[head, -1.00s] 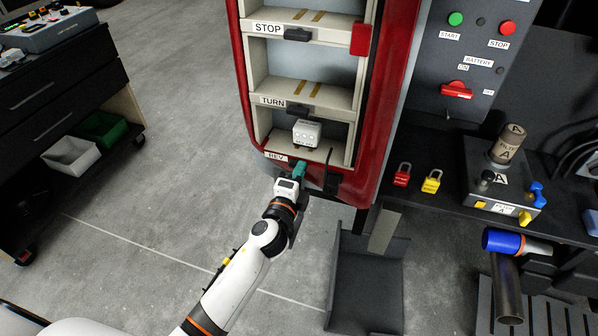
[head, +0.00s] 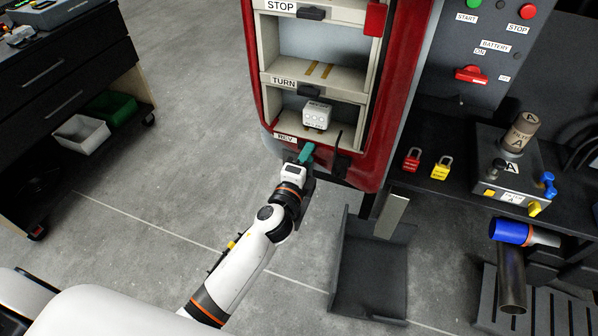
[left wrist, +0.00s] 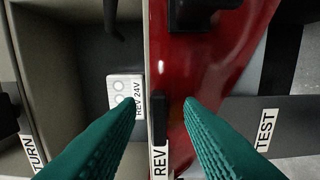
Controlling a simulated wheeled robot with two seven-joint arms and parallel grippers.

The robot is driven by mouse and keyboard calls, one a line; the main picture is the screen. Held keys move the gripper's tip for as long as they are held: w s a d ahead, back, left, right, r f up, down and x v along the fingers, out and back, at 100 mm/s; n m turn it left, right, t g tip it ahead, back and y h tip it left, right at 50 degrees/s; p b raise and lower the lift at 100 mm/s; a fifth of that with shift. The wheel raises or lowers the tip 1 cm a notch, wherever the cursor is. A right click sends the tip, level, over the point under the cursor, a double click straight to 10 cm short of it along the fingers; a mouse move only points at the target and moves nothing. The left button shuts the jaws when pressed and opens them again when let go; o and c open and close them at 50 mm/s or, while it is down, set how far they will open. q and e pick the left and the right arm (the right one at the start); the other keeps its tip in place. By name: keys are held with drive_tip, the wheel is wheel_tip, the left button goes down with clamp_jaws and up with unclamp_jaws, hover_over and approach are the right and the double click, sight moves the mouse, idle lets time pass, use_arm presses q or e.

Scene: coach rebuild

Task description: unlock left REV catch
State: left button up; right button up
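The REV lamp bay is the lowest cell of the red-framed lamp housing (head: 267,90). Its REV label (head: 285,138) sits on the bottom lip and also shows in the left wrist view (left wrist: 159,160). The small black left REV catch (left wrist: 158,117) shows between my fingertips in the wrist view; in the head view my gripper hides it. My left gripper (head: 306,153) is at the lip, with teal fingers (left wrist: 161,104) open and apart on either side of the catch. I cannot tell if they touch it. My right gripper is not in view.
A white REV 24V block (head: 317,115) stands in the REV bay. Another black fitting (head: 341,165) sits right of my gripper on the lip. The TURN catch (head: 309,91) is above. A bench with red (head: 412,160) and yellow (head: 441,168) padlocks is at right.

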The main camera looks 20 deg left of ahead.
use_arm(q)
drive_tip(key=s+b, duration=0.1)
drive_tip(key=s, duration=1)
drive_tip(key=shift+a, duration=0.2)
